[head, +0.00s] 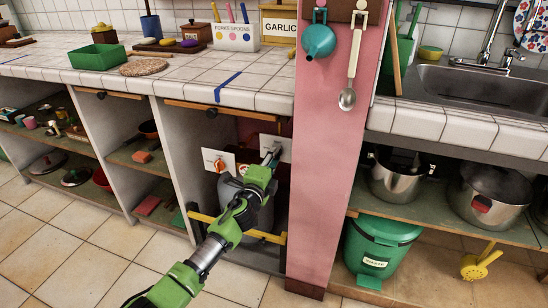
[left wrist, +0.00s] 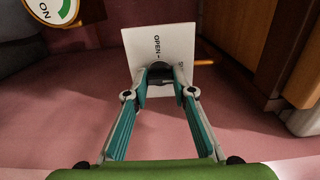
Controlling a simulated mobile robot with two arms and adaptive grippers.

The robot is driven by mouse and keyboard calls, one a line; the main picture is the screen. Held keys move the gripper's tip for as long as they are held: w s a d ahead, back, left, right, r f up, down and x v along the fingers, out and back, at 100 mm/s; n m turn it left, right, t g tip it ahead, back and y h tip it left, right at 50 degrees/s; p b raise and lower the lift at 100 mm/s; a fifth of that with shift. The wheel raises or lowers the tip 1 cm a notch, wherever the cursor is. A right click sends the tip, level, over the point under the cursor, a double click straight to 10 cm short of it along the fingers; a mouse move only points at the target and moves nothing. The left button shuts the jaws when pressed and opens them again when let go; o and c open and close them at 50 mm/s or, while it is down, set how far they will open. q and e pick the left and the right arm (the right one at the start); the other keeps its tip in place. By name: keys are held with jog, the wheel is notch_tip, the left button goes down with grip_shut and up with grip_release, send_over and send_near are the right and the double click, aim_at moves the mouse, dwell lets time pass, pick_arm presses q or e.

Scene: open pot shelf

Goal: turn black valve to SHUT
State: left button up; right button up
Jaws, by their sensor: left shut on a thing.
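The black valve (left wrist: 160,71) sits in front of a white plate (left wrist: 150,40) marked "OPEN -", whose other word is mostly cut off by the picture angle. In the left wrist view my left gripper (left wrist: 161,84) has its two teal-sided fingers on either side of the valve, shut on it. In the head view my left gripper (head: 270,158) reaches into the open bay under the counter, at the white plate (head: 284,146). There it hides the valve, so I cannot read its exact turn. My right gripper is not in view.
An orange valve (head: 213,163) on another white plate is left of the gripper. A grey container (head: 228,190) stands below, behind a yellow bar (head: 200,217). A pink pillar (head: 325,180) closes the right side.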

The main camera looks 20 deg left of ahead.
pick_arm(q)
jog(key=o, duration=1.1)
jog(key=shift+s, duration=0.1)
jog(key=s, duration=1.1)
jog(key=shift+s+a, duration=0.15)
jog(key=shift+s, duration=0.25)
